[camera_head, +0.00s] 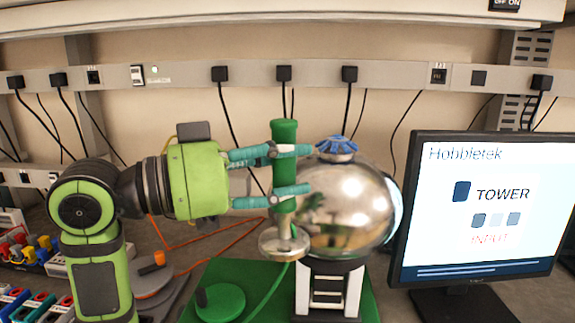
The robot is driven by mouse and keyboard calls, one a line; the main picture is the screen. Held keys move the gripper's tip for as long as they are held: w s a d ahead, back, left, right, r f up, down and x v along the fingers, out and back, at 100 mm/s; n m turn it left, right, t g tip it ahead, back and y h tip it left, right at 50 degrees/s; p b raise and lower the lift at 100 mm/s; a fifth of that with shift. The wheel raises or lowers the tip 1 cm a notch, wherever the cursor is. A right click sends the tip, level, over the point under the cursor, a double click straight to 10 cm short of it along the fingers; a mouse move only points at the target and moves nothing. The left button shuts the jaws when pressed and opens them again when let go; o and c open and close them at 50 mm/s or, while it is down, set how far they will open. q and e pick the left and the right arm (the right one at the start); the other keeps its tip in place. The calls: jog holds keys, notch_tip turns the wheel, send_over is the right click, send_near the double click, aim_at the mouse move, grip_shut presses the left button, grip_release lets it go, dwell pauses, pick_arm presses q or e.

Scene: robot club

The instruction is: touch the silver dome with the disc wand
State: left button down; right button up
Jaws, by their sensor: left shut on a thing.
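The silver dome (350,205) is a shiny ball with a blue cap, standing on a white and black stand on a green base. My left gripper (298,168) comes in from the left and is shut on the green handle of the disc wand (285,132). The wand is upright, with its silver disc (283,243) at the bottom. The disc overlaps the lower left of the dome in the picture; I cannot tell whether they touch. My right gripper is not in view.
A monitor (485,205) stands close on the right. A green round piece (220,301) sits on the green base (205,272). Orange and green cables run nearby. Colourful connectors (38,252) lie at far left. A power rail (185,76) crosses the wall behind.

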pick_arm(q)
jog(key=s+a, duration=0.3)
jog(key=s, duration=0.2)
jog(key=shift+s, duration=0.3)
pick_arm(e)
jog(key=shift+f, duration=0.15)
